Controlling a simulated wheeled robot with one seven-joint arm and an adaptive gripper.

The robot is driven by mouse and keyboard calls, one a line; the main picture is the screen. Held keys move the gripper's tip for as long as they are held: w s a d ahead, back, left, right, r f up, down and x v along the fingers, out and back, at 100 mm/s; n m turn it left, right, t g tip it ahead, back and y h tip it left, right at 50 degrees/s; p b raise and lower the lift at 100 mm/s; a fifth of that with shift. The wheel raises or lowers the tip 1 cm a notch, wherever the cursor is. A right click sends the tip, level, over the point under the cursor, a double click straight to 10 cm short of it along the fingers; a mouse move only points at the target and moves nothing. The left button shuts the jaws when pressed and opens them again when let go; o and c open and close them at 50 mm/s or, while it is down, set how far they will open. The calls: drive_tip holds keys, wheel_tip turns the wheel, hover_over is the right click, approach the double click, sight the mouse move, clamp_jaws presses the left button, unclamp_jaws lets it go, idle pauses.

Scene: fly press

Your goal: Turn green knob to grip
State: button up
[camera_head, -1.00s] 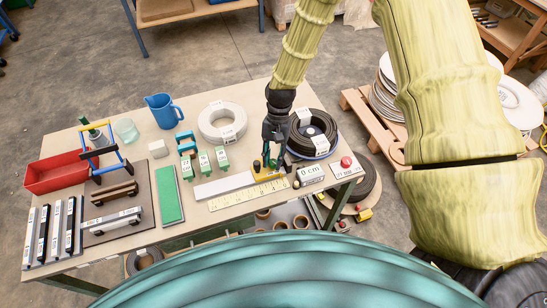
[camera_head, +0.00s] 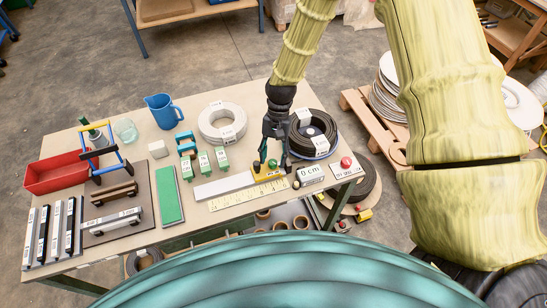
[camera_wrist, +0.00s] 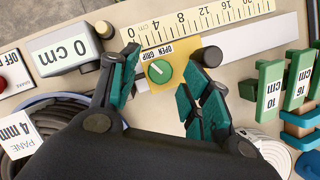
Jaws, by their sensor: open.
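The green knob (camera_head: 272,163) sits on a small yellow plate (camera_head: 264,175) at the right part of the workbench. In the wrist view the round green knob (camera_wrist: 159,71) carries a white pointer line, and the plate beside it reads "OPEN" and "GRIP". I cannot tell for sure which word the line points to. My gripper (camera_head: 271,158) is directly above the plate, its fingers spread. In the wrist view my gripper (camera_wrist: 165,80) has one teal-padded finger on each side of the knob, with visible gaps. Nothing is held.
A "0 cm" display (camera_head: 310,173) and a red button (camera_head: 346,162) stand right of the plate. A yellow ruler (camera_head: 247,196) lies in front. Green blocks (camera_head: 204,161) stand to the left. A dark cable coil (camera_head: 311,135) lies behind.

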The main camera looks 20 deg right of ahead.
drive_tip(key=v, duration=0.7)
drive_tip(key=shift+s+f, duration=0.1)
drive_tip(key=shift+s, duration=0.05)
idle(0.4)
